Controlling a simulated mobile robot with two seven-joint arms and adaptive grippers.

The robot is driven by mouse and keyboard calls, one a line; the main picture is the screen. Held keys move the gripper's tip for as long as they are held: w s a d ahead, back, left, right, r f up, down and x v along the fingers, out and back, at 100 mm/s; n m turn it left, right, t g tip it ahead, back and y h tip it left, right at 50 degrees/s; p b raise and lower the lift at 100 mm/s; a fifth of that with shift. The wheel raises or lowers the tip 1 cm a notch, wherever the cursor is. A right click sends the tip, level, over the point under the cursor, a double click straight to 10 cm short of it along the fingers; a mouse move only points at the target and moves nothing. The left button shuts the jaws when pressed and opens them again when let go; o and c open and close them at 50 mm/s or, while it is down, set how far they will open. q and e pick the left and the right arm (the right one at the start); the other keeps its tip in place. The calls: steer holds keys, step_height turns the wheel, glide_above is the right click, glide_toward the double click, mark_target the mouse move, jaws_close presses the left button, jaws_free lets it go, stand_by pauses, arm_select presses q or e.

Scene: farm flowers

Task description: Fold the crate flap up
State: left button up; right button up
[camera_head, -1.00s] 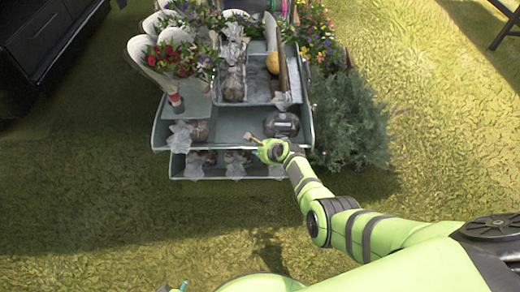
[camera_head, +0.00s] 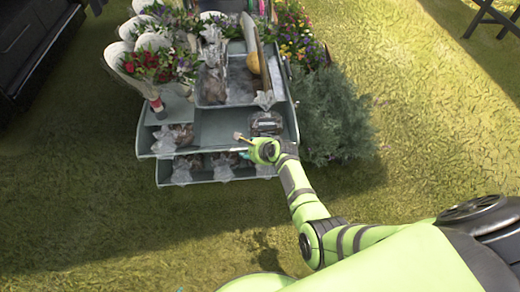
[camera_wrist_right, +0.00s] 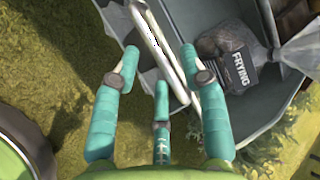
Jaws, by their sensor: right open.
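The grey crate stand has an upper tray (camera_head: 222,128) and a lower tray (camera_head: 205,177) along its front. I cannot tell for sure which panel is the flap. My right gripper (camera_head: 244,150) is at the right part of the trays' front edge, partly hidden by its own wrist. In the right wrist view it (camera_wrist_right: 155,82) is open, with teal fingers spread. Pale-edged panels (camera_wrist_right: 158,48) lie beyond and between the fingertips. Contact cannot be told. A bag labelled FRYING (camera_wrist_right: 238,62) lies in the tray at the right. My left gripper is not visible.
Flower bunches in white holders (camera_head: 150,65) stand at the crate's left. A grey-green bush (camera_head: 332,110) stands close at its right, near my right arm. A dark cabinet (camera_head: 30,40) is at the upper left. The grass in front is clear.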

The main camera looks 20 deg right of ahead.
steer(key=v, duration=0.8)
steer(key=shift+r, duration=0.15)
steer(key=s+f+n+g+h, duration=0.2)
steer(key=s+f+n+g, duration=0.2)
steer(key=s+f+n, duration=1.95)
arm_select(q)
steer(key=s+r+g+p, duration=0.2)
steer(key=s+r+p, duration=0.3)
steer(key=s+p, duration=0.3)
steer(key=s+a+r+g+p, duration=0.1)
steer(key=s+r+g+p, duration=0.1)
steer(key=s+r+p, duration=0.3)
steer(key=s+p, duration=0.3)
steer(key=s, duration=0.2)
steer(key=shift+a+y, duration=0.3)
arm_select(e)
steer(key=s+d+r+g, duration=0.1)
steer(key=s+r, duration=0.2)
steer(key=s, duration=0.8)
steer(key=s+d+r+m+g, duration=0.1)
steer(key=s+r, duration=0.3)
steer(key=s, duration=0.7)
steer(key=shift+d+g+h, duration=0.2)
steer(key=shift+g+h, duration=0.1)
steer(key=shift+g, duration=0.5)
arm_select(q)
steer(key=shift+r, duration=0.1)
arm_select(e)
steer(key=shift+m, duration=0.25)
